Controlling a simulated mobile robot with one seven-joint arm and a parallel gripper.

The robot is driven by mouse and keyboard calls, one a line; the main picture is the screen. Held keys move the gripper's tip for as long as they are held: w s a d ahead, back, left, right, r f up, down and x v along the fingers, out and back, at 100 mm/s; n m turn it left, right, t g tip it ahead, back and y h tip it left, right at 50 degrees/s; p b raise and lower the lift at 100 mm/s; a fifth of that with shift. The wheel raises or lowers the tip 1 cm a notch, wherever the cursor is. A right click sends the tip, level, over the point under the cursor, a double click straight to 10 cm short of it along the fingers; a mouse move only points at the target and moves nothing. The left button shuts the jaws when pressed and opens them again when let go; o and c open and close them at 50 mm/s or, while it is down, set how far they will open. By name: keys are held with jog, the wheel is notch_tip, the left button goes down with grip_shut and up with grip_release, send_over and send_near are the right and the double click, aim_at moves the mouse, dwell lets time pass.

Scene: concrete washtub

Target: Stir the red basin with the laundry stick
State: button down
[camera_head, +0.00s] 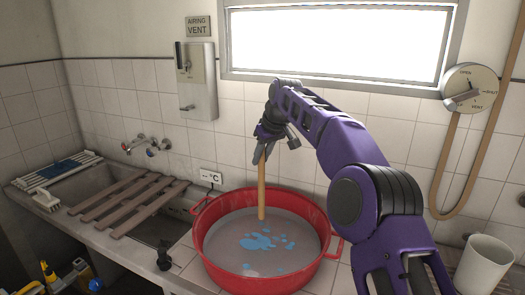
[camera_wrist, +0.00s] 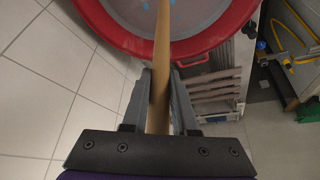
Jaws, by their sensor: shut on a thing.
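The red basin (camera_head: 321,224) stands on the counter in the head view, holding greyish water with blue patches (camera_head: 262,241) on it. The wooden laundry stick (camera_head: 261,188) is upright, and its lower end meets the water near the middle of the basin. My gripper (camera_head: 262,152) is shut on the stick's upper part, above the basin. In the wrist view the stick (camera_wrist: 161,60) runs between the two fingers (camera_wrist: 160,105) toward the basin (camera_wrist: 100,18). The stick's tip is hidden in or at the water.
A slatted wooden rack (camera_head: 128,203) lies over the concrete sink left of the basin. A white mug (camera_head: 484,265) stands at the right.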

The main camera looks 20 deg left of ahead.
aim_at(264, 189)
jog(key=shift+w+f+b, duration=0.1)
jog(key=shift+f+b, duration=3)
jog(key=shift+f, duration=3.25)
